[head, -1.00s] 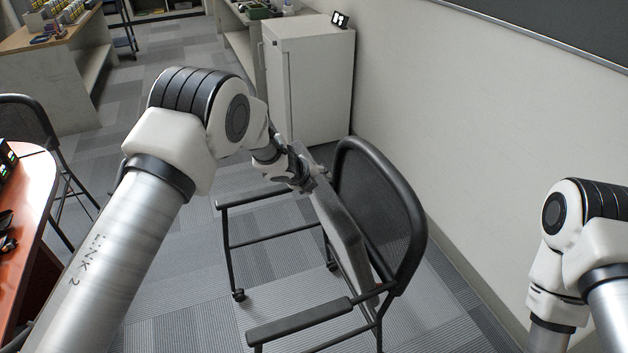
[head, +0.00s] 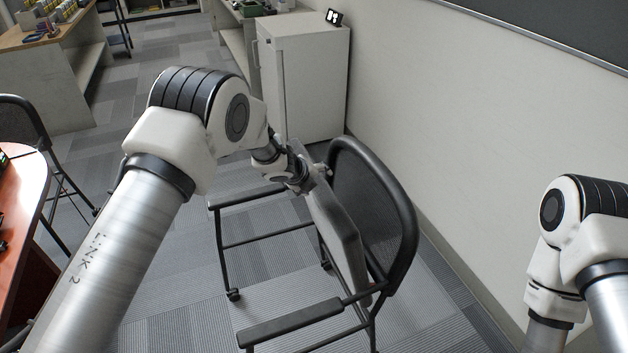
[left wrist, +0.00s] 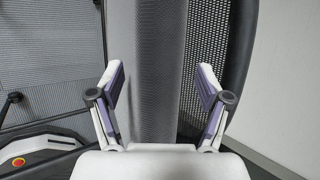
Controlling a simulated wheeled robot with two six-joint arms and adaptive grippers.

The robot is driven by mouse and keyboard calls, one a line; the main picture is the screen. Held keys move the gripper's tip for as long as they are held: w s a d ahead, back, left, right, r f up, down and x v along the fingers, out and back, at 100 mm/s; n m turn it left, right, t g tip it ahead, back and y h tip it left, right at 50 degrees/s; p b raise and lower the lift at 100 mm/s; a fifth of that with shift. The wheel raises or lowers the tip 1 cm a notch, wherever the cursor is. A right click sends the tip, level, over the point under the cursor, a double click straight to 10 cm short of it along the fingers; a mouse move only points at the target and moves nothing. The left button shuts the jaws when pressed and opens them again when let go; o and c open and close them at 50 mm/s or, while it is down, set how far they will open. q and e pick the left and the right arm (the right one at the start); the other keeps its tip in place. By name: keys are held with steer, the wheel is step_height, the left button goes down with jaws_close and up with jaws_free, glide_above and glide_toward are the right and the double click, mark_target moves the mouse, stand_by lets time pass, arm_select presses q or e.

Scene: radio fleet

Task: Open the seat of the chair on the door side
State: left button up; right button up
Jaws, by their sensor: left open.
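The chair (head: 402,222) stands in front of the right wall, with a black mesh back, black frame and armrests. Its grey seat pad (head: 345,240) is tilted up steeply, near the backrest. My left gripper (head: 312,182) is at the pad's upper far end. In the left wrist view the seat pad (left wrist: 160,70) stands upright between the two spread fingers of my left gripper (left wrist: 160,95), with gaps on both sides. The mesh back (left wrist: 210,50) is just to its right. My right arm shows at the right edge of the head view, but its gripper is out of view.
A white cabinet (head: 308,85) stands beyond the chair against the wall (head: 450,130). A reddish table (head: 20,215) is at the left, with another black chair (head: 25,120) behind it. Carpet floor is free between table and chair.

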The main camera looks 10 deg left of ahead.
arm_select(q)
steer(key=v, duration=1.1)
steer(key=shift+s+r, duration=0.2)
steer(key=shift+s, duration=0.1)
steer(key=s+a+f+n+g, duration=0.2)
steer(key=s+f+n+g, duration=0.2)
steer(key=s+f+n, duration=1.35)
steer(key=s+a+f+n+g+y, duration=0.1)
steer(key=s+f+n, duration=0.1)
steer(key=s, duration=0.6)
steer(key=s+a+f+n+g+y, duration=0.1)
steer(key=s+a+f+n, duration=0.1)
steer(key=s+n, duration=0.3)
steer(key=s+a+f+n+g+y, duration=0.1)
steer(key=s+a+f+n, duration=0.1)
steer(key=s, duration=0.9)
step_height(320, 180, down, 2)
steer(key=shift+s+f+n+g, duration=0.25)
steer(key=shift+n+g, duration=0.15)
steer(key=shift+n, duration=0.45)
steer(key=shift+w+a, duration=0.1)
